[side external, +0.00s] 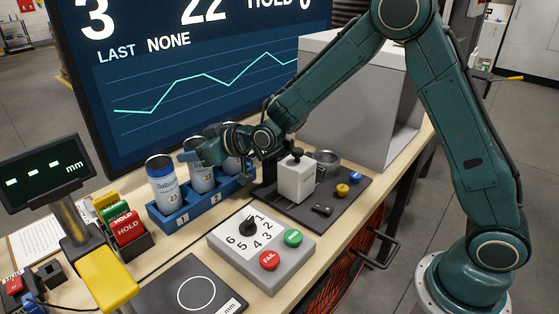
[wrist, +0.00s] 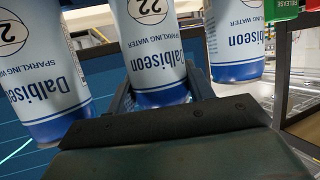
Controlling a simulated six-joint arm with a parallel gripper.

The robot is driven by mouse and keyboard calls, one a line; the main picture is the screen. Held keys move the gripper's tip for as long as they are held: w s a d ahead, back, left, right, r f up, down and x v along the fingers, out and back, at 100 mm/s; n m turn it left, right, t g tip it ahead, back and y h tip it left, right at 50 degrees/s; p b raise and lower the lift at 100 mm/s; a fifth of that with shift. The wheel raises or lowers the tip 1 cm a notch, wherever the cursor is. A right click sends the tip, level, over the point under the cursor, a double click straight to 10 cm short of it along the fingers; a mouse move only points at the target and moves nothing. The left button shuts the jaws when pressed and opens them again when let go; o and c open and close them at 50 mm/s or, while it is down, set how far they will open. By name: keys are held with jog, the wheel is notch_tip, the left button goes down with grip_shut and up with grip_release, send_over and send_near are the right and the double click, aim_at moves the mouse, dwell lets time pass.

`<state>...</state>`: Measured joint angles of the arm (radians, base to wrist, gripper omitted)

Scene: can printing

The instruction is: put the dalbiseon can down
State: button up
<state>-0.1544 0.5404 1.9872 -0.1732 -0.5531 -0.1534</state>
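Three blue-and-silver Dalbiseon cans stand in a row at a blue rack (side external: 178,221). The nearest can (side external: 163,187) is in the slot marked 1. The middle can (side external: 201,181) is at the slot marked 2, upright and seemingly down in it. My gripper (side external: 208,152) reaches across from the right and has its fingers around this middle can. The wrist view shows the middle can (wrist: 156,72) upside down in the picture, with a finger close against each side and no clear gap. A third can (side external: 232,161) stands behind, partly hidden by my gripper.
Neighbouring cans (wrist: 40,85) and (wrist: 235,45) flank my fingers closely. A large screen (side external: 200,75) stands behind the rack. A grey dial box (side external: 262,245), a dark plate (side external: 190,290), a HOLD stamp block (side external: 127,228) and a white-block fixture (side external: 296,180) surround it.

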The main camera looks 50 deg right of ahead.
jog(key=c, duration=0.5)
jog(key=shift+c, duration=0.2)
notch_tip(320, 180, up, 20)
dwell(0.4)
dwell(0.5)
